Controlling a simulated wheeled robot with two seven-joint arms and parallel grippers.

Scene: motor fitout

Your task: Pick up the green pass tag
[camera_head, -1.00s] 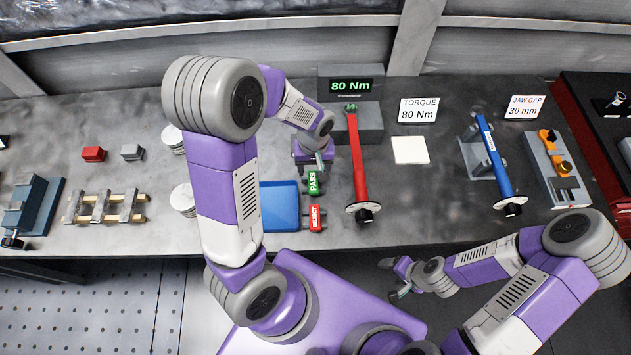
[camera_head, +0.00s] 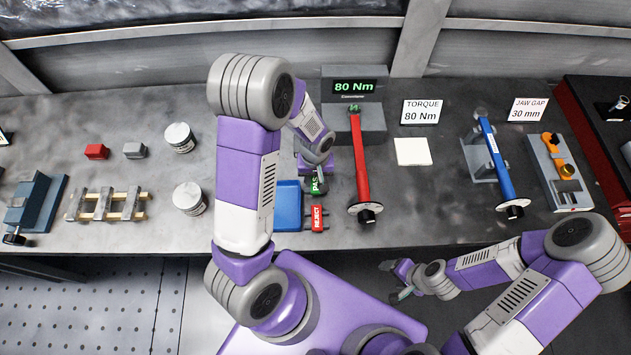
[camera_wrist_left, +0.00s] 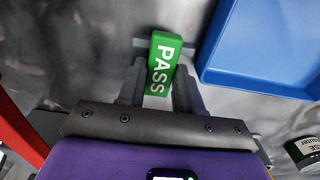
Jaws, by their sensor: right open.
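The green PASS tag (camera_head: 314,186) stands beside the red REJECT tag (camera_head: 318,217), to the right of the blue tray. In the left wrist view the PASS tag (camera_wrist_left: 163,65) lies between the two fingers of my left gripper (camera_wrist_left: 161,85). The fingers are very close to its sides; I cannot tell whether they touch or grip it. In the head view my left gripper (camera_head: 317,178) is over the tag's far end and partly hides its lettering. My right gripper (camera_head: 393,281) is open and empty, off the front edge of the bench.
The blue tray (camera_head: 289,206) is just left of the tags. The red torque wrench (camera_head: 360,165) stands close on their right. Two white round tins (camera_head: 189,198) are left of my left arm.

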